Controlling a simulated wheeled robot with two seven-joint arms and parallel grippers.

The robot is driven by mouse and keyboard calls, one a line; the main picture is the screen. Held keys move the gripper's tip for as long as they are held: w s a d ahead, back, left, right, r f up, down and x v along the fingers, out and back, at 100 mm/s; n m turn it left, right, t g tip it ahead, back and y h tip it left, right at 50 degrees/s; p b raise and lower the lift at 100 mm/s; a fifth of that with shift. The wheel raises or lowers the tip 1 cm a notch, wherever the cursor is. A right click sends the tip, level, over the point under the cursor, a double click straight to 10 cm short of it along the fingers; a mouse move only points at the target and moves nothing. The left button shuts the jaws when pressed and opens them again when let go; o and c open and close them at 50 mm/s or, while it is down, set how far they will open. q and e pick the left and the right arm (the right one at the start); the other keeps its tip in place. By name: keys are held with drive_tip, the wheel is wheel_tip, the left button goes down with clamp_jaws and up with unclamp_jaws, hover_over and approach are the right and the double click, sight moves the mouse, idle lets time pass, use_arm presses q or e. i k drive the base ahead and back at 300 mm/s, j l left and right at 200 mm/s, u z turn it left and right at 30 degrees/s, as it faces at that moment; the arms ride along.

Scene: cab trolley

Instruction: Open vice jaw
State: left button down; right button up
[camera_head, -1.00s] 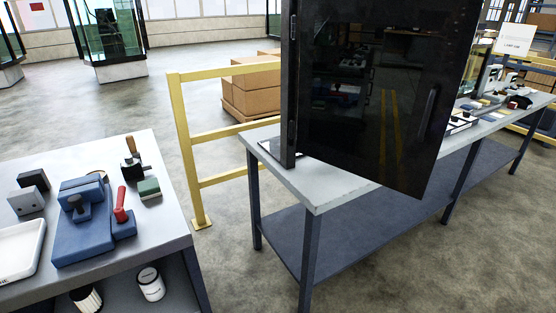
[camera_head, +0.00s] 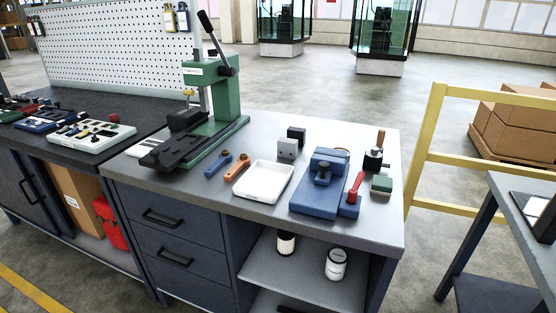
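A blue vice-like block (camera_head: 316,201) sits on the right part of the grey workbench, with a dark knob on top and a red handle (camera_head: 355,187) at its right side. The gap between its jaws is too small to make out. A black device (camera_head: 172,146), which could also be a vice, lies at the foot of a green lever press (camera_head: 229,97) at the left end of the bench. I cannot tell for sure which one is the task's vice. Neither of my grippers is in view.
Around the blue block are a white tray (camera_head: 264,182), grey and black blocks (camera_head: 288,149), and a green-topped block (camera_head: 381,185). Blue and orange tools (camera_head: 237,168) lie left of the tray. A yellow rail (camera_head: 487,95) stands right of the workbench (camera_head: 385,232); another table is at the far right.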

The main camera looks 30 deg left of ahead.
sight(327, 165)
drive_tip(key=u, duration=0.65)
